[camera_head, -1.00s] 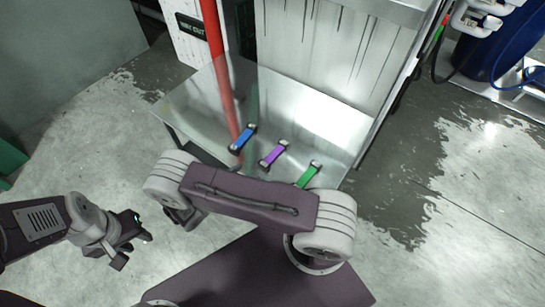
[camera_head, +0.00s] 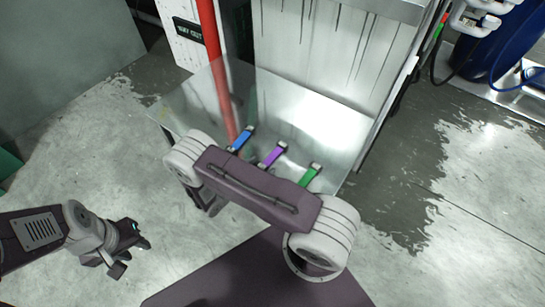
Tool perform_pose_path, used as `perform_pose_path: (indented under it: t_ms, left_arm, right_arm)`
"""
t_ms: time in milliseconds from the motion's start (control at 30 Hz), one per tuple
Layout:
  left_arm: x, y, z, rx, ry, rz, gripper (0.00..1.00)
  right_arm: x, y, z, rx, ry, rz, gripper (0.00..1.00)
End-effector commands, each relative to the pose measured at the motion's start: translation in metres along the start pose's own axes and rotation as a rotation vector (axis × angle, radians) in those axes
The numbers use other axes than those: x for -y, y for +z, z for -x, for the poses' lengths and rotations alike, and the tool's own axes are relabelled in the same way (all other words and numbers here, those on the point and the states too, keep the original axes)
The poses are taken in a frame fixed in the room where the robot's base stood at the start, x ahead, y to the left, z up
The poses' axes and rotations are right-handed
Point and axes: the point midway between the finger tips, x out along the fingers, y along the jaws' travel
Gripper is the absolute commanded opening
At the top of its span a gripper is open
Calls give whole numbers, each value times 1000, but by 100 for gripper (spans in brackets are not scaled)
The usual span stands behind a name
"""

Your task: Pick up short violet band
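The short violet band (camera_head: 272,155) lies on the metal shelf (camera_head: 310,130), between a blue band (camera_head: 243,138) and a green band (camera_head: 310,176). Dark end pieces show on the bands. My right arm crosses in front of the shelf, just below the bands in the picture. Its gripper (camera_head: 208,203) is largely hidden behind the arm, left of and below the violet band, and its finger state is not clear. My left gripper (camera_head: 128,254) hangs over the floor at the lower left, well away from the bands. Its fingers look apart with nothing between them.
A red pole (camera_head: 218,75) rises at the left of the shelf. A streaked metal panel (camera_head: 330,60) stands behind the bands. A blue barrel (camera_head: 497,45) is at the upper right. The floor at right is clear.

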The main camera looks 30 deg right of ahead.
Motion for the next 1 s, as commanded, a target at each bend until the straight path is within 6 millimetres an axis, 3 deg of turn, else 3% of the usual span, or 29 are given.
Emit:
perform_pose_path:
  t_ms: [33, 200, 233, 567, 767, 1000]
  left_arm:
    - [0, 0, 0, 0, 0, 0, 36]
    - [0, 0, 0, 0, 0, 0, 36]
    - [0, 0, 0, 0, 0, 0, 36]
    - [0, -1, 6, 0, 0, 0, 36]
    - [0, -3, 25, 0, 0, 0, 36]
    - [-1, -5, 44, 0, 0, 0, 36]
  right_arm:
    - [0, 0, 0, 0, 0, 0, 51]
    - [0, 0, 0, 0, 0, 0, 3]
    - [0, 0, 0, 0, 0, 0, 0]
    - [-1, 9, 4, 0, 1, -2, 0]
    - [-1, 41, 18, 0, 1, -3, 0]
    - [24, 90, -15, 0, -7, 0, 0]
